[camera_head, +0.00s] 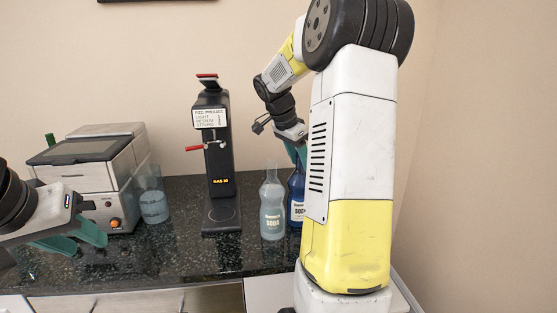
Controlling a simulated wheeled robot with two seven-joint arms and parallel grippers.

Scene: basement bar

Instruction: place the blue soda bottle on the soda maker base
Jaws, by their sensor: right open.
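The blue soda bottle (296,208) stands upright on the dark counter, partly hidden behind a clear soda bottle and my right arm. The soda maker (218,150) is a tall black machine left of the bottles. Its base (222,215) is a flat black plate with a round ring, and nothing stands on it. My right gripper (298,156) is open at the top of the blue bottle, with its teal fingers around or beside the neck; I cannot tell which. My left gripper (90,243) is open and empty at the lower left, above the counter's front.
The clear soda bottle (272,212) stands between the soda maker base and the blue bottle, close to the latter. A clear pitcher or glass (152,200) stands beside a steel coffee machine (95,170) at the left. The counter (180,245) is bare in front of the soda maker.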

